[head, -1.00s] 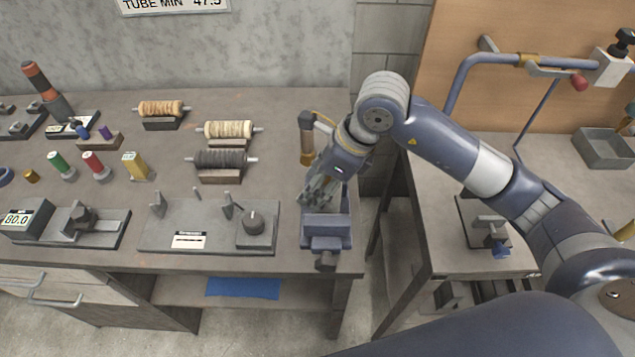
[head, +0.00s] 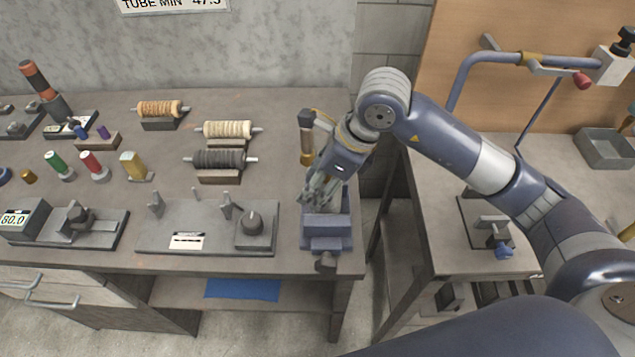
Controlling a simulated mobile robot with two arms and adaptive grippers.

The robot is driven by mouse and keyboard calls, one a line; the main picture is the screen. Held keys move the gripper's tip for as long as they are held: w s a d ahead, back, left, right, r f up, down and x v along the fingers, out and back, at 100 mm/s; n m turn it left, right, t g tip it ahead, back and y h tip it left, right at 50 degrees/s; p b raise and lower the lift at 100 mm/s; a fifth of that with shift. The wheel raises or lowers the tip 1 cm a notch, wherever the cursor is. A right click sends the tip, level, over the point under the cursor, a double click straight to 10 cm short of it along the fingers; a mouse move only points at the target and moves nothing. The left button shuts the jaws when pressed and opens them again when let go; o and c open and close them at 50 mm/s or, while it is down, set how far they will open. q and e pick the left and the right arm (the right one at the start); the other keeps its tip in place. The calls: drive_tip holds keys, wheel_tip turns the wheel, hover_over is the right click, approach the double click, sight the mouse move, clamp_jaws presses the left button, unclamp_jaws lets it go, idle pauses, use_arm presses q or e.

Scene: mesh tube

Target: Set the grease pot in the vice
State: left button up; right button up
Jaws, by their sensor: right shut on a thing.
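The blue vice (head: 327,242) stands at the right front corner of the left bench, its screw end towards me. My right gripper (head: 316,200) reaches down over the vice's jaws from the upper right. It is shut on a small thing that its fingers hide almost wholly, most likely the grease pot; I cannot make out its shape. Whether this thing touches the vice's jaws I cannot tell. My left gripper is not in view.
A black-and-brass handled tool (head: 306,138) stands close behind the gripper. A grey fixture plate (head: 170,236) with a knob lies left of the vice. Several wound spools (head: 219,159) sit behind it. A gap separates this bench from the right bench (head: 425,215).

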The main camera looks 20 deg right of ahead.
drive_tip(key=shift+b, duration=0.3)
idle(0.4)
drive_tip(key=o, duration=1.3)
drive_tip(key=shift+o, duration=0.2)
